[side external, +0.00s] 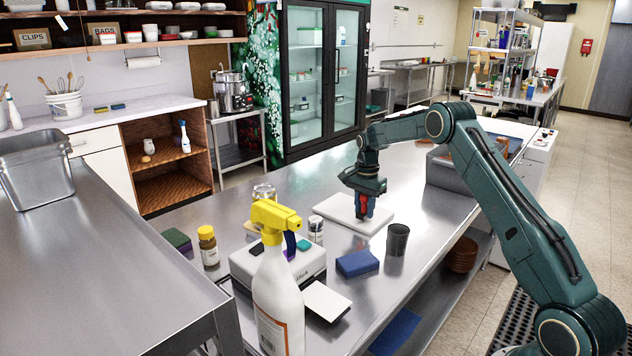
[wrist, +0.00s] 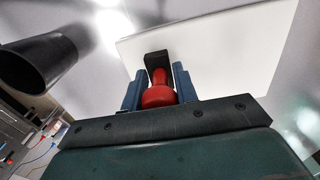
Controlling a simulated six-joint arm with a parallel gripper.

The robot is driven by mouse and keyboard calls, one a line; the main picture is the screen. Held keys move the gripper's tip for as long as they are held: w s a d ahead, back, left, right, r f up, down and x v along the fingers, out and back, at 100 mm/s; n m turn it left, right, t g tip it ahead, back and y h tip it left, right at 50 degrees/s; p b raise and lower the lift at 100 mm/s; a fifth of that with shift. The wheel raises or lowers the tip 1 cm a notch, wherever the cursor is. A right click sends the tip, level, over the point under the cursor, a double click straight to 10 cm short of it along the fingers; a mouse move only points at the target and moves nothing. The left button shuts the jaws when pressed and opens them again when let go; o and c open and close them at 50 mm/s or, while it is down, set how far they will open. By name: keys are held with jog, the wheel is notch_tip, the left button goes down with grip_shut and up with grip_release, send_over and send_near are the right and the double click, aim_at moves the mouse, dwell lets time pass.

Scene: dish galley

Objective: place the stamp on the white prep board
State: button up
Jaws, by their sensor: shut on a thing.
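The stamp has a red rounded handle and a dark block at its end, and it shows in the wrist view (wrist: 158,95) between the two blue fingers. My gripper (side external: 362,212) is shut on the stamp and points down over the white prep board (side external: 340,218). The board lies flat on the steel table and fills much of the upper wrist view (wrist: 225,55). The stamp's red handle shows between the fingers in the side view (side external: 362,203). The stamp's lower end is at or just above the board; I cannot tell if it touches.
A dark cup (side external: 397,240) stands close to the board's near right side. A blue sponge (side external: 357,263), a small jar (side external: 316,228) and a yellow-topped spray bottle (side external: 276,290) stand nearer the camera. A grey bin (side external: 450,170) is behind. Bare steel lies left of the board.

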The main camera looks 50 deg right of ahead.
jog(key=shift+f, duration=0.5)
jog(key=o, duration=1)
jog(key=shift+f, duration=0.1)
jog(key=shift+c, duration=0.2)
notch_tip(320, 180, up, 12)
jog(key=shift+r, duration=0.1)
dwell(0.3)
